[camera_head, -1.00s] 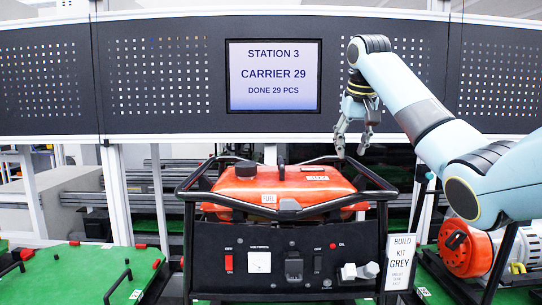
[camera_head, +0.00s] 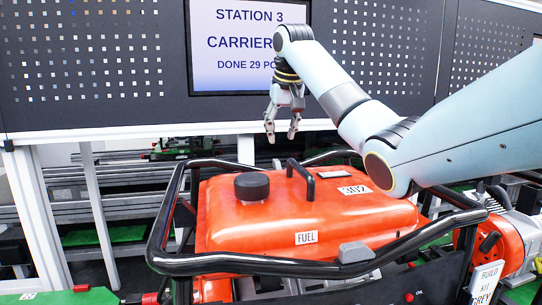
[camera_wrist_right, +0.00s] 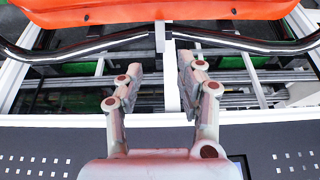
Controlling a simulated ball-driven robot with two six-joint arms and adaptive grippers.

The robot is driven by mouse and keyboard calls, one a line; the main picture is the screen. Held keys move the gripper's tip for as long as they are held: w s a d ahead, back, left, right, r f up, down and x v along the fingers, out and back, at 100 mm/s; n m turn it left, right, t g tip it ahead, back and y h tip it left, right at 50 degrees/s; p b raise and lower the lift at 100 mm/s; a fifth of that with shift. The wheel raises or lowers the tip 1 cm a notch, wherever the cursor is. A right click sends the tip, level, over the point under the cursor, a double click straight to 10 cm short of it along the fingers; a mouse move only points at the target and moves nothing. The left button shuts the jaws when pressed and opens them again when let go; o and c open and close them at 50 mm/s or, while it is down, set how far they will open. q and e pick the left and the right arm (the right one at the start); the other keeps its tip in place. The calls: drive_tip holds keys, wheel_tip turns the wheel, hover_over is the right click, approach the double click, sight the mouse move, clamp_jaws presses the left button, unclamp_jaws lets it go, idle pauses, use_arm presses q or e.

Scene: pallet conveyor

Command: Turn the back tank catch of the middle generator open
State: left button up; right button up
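The middle generator has a red tank (camera_head: 300,215) inside a black tube frame (camera_head: 160,245), with a black fuel cap, a black handle and a "302" label. A grey catch (camera_head: 355,252) sits at the tank's front edge. The back catch cannot be made out in the head view. In the right wrist view, a small pale upright piece (camera_wrist_right: 160,37) meets the red tank's edge; I cannot tell whether it is the catch. My right gripper (camera_head: 281,131) is open and empty, pointing down above the tank's back side. In the wrist view its fingers (camera_wrist_right: 160,72) are apart, short of the frame bar.
A dark perforated panel (camera_head: 90,60) with a station screen (camera_head: 235,55) stands behind. Rails (camera_head: 125,205) run below it. Another red machine (camera_head: 510,245) and a "BUILD KIT GREY" card (camera_head: 485,283) are at the right.

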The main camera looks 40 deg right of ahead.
sight(277, 161)
drive_tip(key=p+x, duration=0.1)
drive_tip(key=x, duration=0.4)
drive_tip(key=shift+f, duration=0.15)
drive_tip(key=p+x, duration=0.1)
drive_tip(key=x, duration=0.2)
drive_tip(key=shift+w+f, duration=0.15)
drive_tip(key=shift+f, duration=0.2)
drive_tip(key=c, duration=0.4)
use_arm(q)
drive_tip(key=shift+r, duration=1.2)
use_arm(e)
clamp_jaws()
